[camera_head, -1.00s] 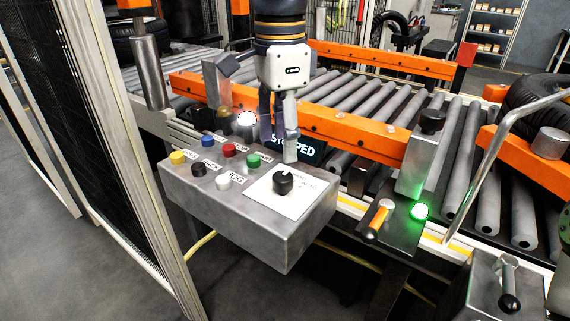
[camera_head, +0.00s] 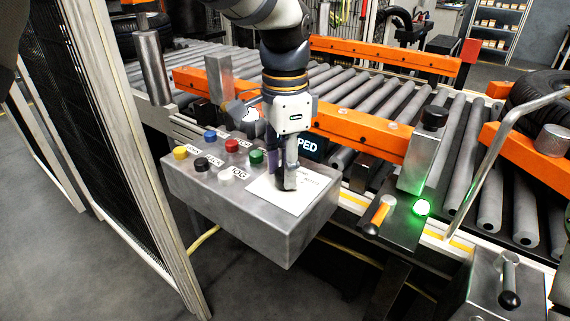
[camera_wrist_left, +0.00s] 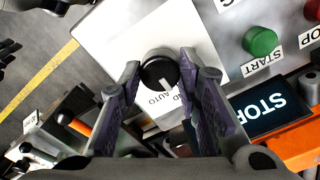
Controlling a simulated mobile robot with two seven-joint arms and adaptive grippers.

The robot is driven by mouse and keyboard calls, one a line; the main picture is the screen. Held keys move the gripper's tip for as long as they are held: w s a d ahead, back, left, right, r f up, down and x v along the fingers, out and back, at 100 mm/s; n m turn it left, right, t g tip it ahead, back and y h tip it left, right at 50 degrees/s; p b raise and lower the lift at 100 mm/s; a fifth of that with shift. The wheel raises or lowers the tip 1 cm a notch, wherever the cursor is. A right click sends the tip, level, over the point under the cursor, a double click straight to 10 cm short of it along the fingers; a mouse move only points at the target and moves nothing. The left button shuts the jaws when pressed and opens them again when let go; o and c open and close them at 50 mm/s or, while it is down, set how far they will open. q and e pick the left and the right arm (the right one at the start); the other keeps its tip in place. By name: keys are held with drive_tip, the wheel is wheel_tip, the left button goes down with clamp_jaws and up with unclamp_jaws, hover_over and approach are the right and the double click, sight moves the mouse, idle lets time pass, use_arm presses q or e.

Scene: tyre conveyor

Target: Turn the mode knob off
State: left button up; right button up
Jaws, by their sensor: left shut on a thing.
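The mode knob (camera_wrist_left: 158,70) is black and round, on a white label plate (camera_wrist_left: 150,30) on the grey control box (camera_head: 270,237). In the left wrist view it sits between the two fingers of my left gripper (camera_wrist_left: 161,76), which are shut on it. A pale pointer mark shows on the knob's lower side, near the partly hidden word AUTO. In the head view my left gripper (camera_head: 284,182) points down over the label plate and hides most of the knob. My right gripper is not in view.
Several coloured push buttons, including green (camera_head: 256,157) and red (camera_head: 232,146), stand close left of the gripper. A dark screen (camera_wrist_left: 265,106) reads STOP in its visible part. An orange conveyor rail (camera_head: 360,136) runs behind. A mesh fence (camera_head: 95,130) stands left.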

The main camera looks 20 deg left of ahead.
use_arm(q)
drive_tip(key=n, duration=0.4)
drive_tip(key=shift+n, duration=2.4)
drive_tip(key=o, duration=1.1)
drive_tip(key=shift+o, duration=0.2)
wheel_tip(320, 180, up, 12)
